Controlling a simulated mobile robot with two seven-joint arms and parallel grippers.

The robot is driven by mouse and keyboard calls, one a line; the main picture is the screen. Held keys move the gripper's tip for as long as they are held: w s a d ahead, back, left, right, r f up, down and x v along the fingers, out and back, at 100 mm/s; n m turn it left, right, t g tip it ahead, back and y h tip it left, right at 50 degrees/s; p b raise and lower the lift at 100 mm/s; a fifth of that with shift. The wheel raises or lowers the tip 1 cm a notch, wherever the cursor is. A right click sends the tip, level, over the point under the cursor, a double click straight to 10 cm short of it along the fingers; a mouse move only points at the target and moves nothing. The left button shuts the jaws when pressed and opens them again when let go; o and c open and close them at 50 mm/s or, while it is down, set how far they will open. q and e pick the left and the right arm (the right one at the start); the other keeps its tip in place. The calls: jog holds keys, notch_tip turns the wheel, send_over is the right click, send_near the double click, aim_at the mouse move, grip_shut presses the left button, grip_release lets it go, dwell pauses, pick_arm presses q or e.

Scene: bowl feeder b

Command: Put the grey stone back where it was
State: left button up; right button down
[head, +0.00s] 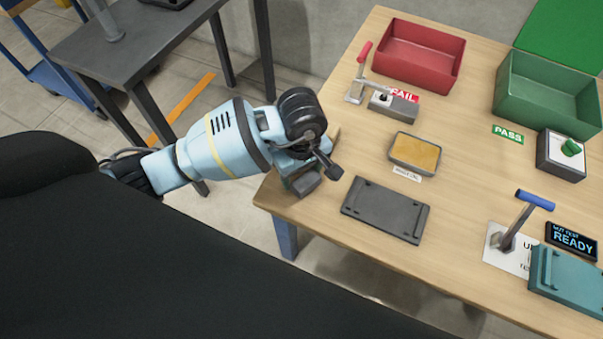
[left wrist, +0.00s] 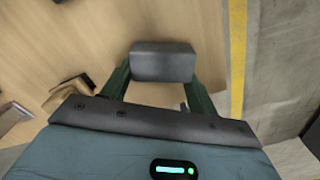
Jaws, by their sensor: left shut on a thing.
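The grey stone (head: 307,184) is a dark grey block near the table's left front edge in the head view. In the left wrist view the stone (left wrist: 163,62) sits between the two green fingers. My left gripper (head: 299,176) is shut on it, and the arm partly hides the stone in the head view. Whether the stone touches the table top cannot be told. My right gripper is in neither view.
A dark flat plate (head: 386,210) lies just right of the gripper. A small tray with a tan surface (head: 414,152), a red-handled clamp (head: 360,80), a red bin (head: 420,58) and a green bin (head: 545,95) stand beyond. A blue-handled lever (head: 517,222) is at right.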

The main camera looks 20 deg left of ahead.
pick_arm(q)
jog(key=shift+f, duration=0.45)
jog(key=shift+f, duration=0.15)
jog(key=o, duration=1.3)
notch_tip(320, 180, up, 12)
jog(key=shift+r+p, duration=0.15)
jog(key=shift+p, duration=0.5)
